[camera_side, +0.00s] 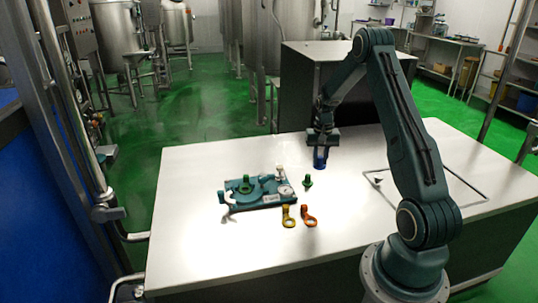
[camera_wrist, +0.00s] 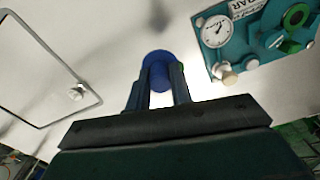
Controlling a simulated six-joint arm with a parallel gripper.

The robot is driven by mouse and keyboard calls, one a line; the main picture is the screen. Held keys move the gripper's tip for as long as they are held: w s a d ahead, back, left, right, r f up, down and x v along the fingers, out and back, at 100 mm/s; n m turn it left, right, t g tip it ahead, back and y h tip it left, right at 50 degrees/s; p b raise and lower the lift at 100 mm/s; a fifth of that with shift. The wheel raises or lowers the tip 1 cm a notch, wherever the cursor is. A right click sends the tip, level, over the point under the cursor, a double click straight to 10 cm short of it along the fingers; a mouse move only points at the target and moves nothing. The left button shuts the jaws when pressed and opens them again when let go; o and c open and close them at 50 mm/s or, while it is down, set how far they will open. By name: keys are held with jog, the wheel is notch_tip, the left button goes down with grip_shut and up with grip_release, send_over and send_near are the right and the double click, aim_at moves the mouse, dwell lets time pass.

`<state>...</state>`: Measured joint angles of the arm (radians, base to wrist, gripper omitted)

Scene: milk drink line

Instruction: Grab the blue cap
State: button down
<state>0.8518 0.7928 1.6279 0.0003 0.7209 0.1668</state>
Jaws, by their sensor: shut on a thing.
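The blue cap (camera_side: 320,158) is between the finger ends of my gripper (camera_side: 321,147) in the side view, at the back middle of the white table. In the wrist view the blue cap (camera_wrist: 158,58) shows as a round blue shape at the fingertips, and my gripper (camera_wrist: 159,80) has a finger on each side of it. My gripper is shut on the cap. Its lower edge appears close to the table top; I cannot tell whether it touches.
A teal fixture with a gauge (camera_side: 262,192) sits left of the cap. A small green part (camera_side: 307,181), a yellow ring part (camera_side: 289,216) and an orange ring part (camera_side: 309,217) lie nearby. A rectangular outlined panel with a knob (camera_side: 378,180) is at right. The table's front left is clear.

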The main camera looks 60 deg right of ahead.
aim_at(320, 157)
jog(key=shift+r, duration=3.05)
